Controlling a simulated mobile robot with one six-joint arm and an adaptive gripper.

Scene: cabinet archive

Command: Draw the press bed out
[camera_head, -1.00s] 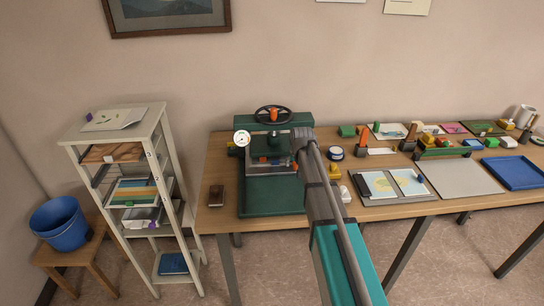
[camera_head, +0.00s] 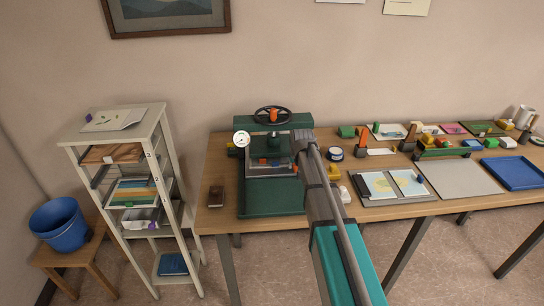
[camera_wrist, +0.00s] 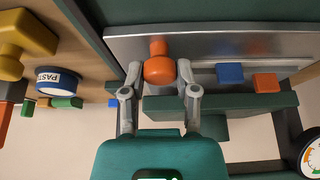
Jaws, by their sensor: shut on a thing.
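The green press (camera_head: 273,200) stands at the left end of the long table, with a black handwheel on top and a round white gauge at its left. The grey metal press bed (camera_wrist: 225,48) shows in the wrist view with an orange knob (camera_wrist: 159,70) at its edge. My gripper (camera_wrist: 160,80) is shut on this knob, one finger on each side. A small blue block (camera_wrist: 230,73) and an orange block (camera_wrist: 265,82) sit beside the bed's edge. In the head view my forearm comes in from the lower right and partly hides the gripper and the press's right side.
A white shelf rack (camera_head: 140,190) stands left of the table. A brown book (camera_head: 216,196) lies left of the press. A paste tin (camera_head: 335,153), yellow pieces and a map folder (camera_head: 393,185) lie right of it. Bare table surrounds the book.

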